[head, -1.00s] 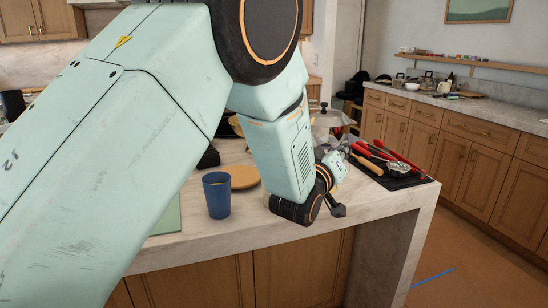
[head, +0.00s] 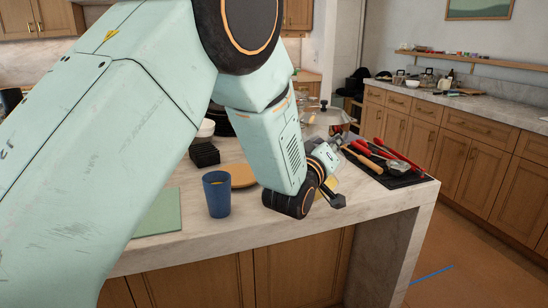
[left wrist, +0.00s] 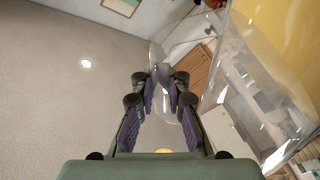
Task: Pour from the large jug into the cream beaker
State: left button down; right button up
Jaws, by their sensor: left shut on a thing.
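The large jug (left wrist: 222,60) is clear glass and fills the right of the left wrist view, with yellow showing in its upper part. My left gripper (left wrist: 162,88) is shut on its clear handle. In the head view my left gripper (head: 330,183) is over the right part of the island, mostly hidden by its own wrist; a little yellow shows beside it. I cannot make out a cream beaker for certain. A dark blue cup (head: 216,196) stands upright left of my left wrist. My right gripper is not in view.
A round wooden board (head: 240,176) lies behind the blue cup. A green board (head: 160,213) is at the left. A black stack (head: 204,153) and a white bowl (head: 206,127) stand further back. A dark tray (head: 405,181) with red-handled tools lies at the right. The front strip is clear.

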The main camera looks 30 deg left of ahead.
aim_at(324, 132)
pick_arm(q)
jog(key=shift+d, duration=0.1)
dwell(0.3)
jog(key=shift+s+a+r+n+p, duration=0.1)
jog(key=shift+a+r+n+p, duration=0.3)
jog(key=shift+n, duration=0.5)
jog(key=shift+a+r, duration=0.1)
jog(key=shift+a+r+n+p, duration=0.2)
jog(key=shift+r+n+p, duration=0.1)
jog(key=shift+r, duration=0.1)
jog(key=shift+a+r+n+p, duration=0.2)
jog(key=shift+r+n, duration=0.1)
jog(key=shift+r, duration=0.1)
jog(key=shift+a+r+n, duration=0.15)
jog(key=shift+n, duration=0.15)
